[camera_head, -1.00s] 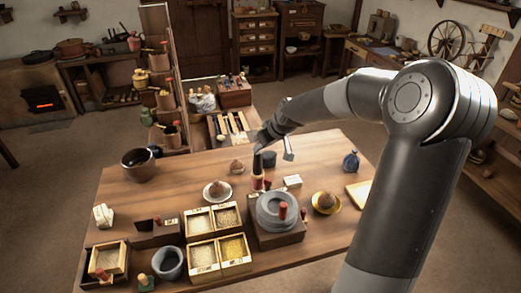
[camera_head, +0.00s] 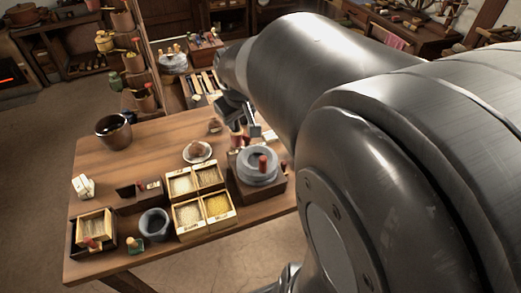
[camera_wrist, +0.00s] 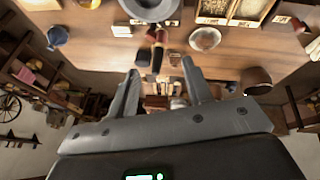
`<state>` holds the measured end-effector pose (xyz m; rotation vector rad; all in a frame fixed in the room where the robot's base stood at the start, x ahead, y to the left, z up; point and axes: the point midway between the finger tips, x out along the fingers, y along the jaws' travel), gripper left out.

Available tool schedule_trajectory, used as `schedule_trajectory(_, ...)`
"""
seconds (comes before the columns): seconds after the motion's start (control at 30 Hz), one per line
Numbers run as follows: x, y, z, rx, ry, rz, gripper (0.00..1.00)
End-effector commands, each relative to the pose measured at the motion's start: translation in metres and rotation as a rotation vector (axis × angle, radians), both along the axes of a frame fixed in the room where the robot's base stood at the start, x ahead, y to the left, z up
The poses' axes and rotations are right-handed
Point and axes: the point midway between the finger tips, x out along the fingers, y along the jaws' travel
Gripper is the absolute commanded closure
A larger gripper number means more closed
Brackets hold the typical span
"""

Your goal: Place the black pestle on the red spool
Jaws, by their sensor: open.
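The black pestle (camera_wrist: 157,60) shows in the wrist view in line with the red spool (camera_wrist: 158,36). It appears to stand on the spool's end, though the contact is hard to make out. In the head view the red spool (camera_head: 236,141) stands behind the grey quern, and the pestle cannot be told apart from the dark gripper there. My gripper (camera_wrist: 160,72) is open and empty, its two fingers spread on either side of the pestle's line, apart from it. In the head view my gripper (camera_head: 246,122) is over the table's far edge, partly hidden by my arm.
The quern (camera_head: 258,166) stands just in front of the spool. Grain boxes (camera_head: 188,215), a white saucer (camera_head: 197,152) and a dark pot (camera_head: 113,131) stand to its left. A dark cup (camera_wrist: 142,59) is close beside the pestle. My arm hides the table's right side.

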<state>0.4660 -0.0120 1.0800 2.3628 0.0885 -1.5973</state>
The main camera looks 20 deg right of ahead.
Motion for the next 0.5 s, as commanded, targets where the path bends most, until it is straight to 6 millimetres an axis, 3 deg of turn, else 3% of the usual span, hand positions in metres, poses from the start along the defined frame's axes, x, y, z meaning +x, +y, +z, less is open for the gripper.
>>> schedule_trajectory(0.2, -0.074, 0.010, 0.032, 0.026, -0.055, -0.093, 0.54)
schedule_trajectory(0.4, -0.135, 0.013, 0.043, 0.116, -0.096, -0.161, 0.54)
schedule_trajectory(0.5, -0.156, 0.013, 0.044, 0.164, -0.106, -0.182, 0.54)
